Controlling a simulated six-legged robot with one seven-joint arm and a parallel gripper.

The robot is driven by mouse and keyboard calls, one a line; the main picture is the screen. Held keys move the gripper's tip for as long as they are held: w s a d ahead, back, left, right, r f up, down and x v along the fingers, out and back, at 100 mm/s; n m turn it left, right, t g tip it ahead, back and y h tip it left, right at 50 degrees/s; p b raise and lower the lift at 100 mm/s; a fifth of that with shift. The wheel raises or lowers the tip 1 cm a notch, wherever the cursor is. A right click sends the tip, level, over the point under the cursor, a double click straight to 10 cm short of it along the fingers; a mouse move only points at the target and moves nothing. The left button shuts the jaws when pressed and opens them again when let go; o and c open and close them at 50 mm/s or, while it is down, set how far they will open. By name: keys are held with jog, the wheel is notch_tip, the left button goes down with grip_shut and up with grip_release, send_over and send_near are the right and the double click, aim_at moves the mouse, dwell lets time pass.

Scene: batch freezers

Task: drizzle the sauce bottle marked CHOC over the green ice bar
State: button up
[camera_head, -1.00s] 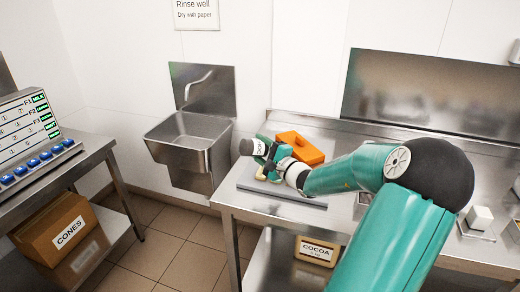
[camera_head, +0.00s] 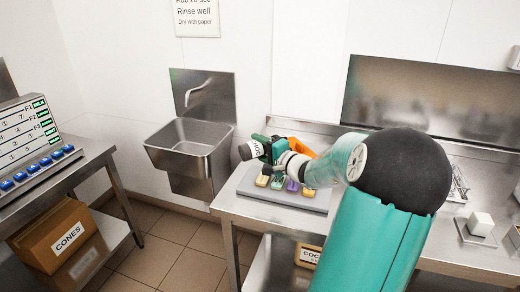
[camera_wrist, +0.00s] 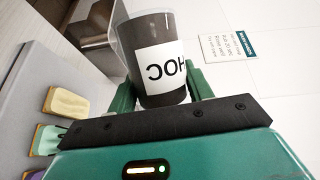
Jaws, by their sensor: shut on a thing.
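My gripper (camera_head: 268,151) is shut on the dark sauce bottle (camera_head: 246,151), whose white label reads CHOC. In the wrist view the bottle (camera_wrist: 160,60) sits between the green fingers, with its lettering upside down. In the head view the bottle lies tilted well over, above the left part of a grey tray. The green ice bar (camera_head: 277,183) lies on the tray below my gripper. It also shows at the left of the wrist view (camera_wrist: 47,140), with dark marks on its top. The bottle's nozzle cannot be made out.
A yellow bar (camera_head: 262,181) and a purple bar (camera_head: 292,185) flank the green one on the grey tray (camera_head: 285,198). An orange object (camera_head: 300,147) stands behind, partly hidden by my arm. A steel sink (camera_head: 190,145) is to the left; a white block (camera_head: 480,223) is far right.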

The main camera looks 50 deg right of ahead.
jog(key=shift+r+n+g, duration=0.6)
jog(key=shift+r+n, duration=0.8)
jog(key=shift+n, duration=0.4)
notch_tip(320, 180, up, 2)
jog(key=n, duration=0.1)
jog(key=n+g+h, duration=0.1)
jog(key=n, duration=0.1)
jog(key=shift+r+n, duration=0.2)
jog(key=shift+n, duration=0.1)
jog(key=n, duration=0.1)
jog(key=r+n+g+h, duration=0.1)
jog(key=shift+w+a+n, duration=0.1)
jog(key=shift+a+n, duration=0.05)
jog(key=shift+n, duration=0.25)
jog(key=n+h, duration=0.1)
jog(key=n, duration=0.1)
jog(key=r+n+g, duration=0.1)
jog(key=shift+n+h, duration=0.4)
